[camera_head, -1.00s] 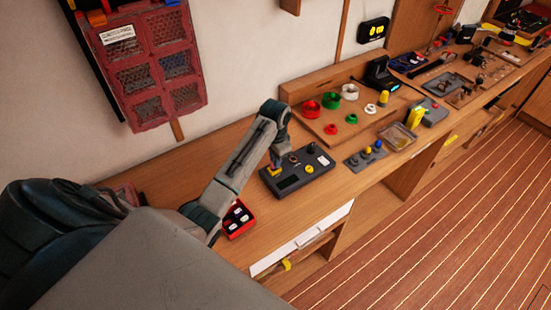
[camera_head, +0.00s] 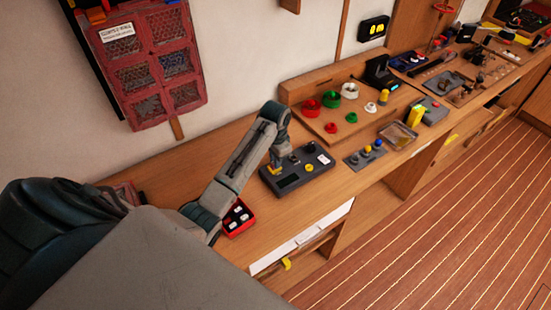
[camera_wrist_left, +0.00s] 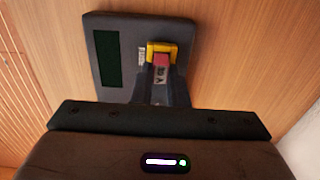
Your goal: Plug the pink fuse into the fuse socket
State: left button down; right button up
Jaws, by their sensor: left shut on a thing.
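My left gripper (camera_head: 275,165) reaches down over the left end of a dark grey panel box (camera_head: 312,168) on the bench. In the left wrist view the gripper (camera_wrist_left: 160,82) is shut on the pink fuse (camera_wrist_left: 161,61), which has dark lettering on its face. The yellow-rimmed fuse socket (camera_wrist_left: 164,46) is on the box, directly at the far end of the fuse. The fuse's end overlaps the socket's opening; how deep it sits cannot be told. The socket's yellow edge (camera_head: 274,172) shows below the fingers in the head view. My right gripper is not in view.
A red tray (camera_head: 239,229) with several small white-topped pieces lies near the bench's front edge. A small switch block (camera_head: 366,155) and a board with red, green and white rings (camera_head: 331,126) lie to the right. Bare bench lies behind the box.

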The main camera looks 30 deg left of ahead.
pick_arm(q)
jog(key=shift+f, duration=0.3)
jog(key=c, duration=1.3)
grip_release()
jog(key=shift+c, duration=0.2)
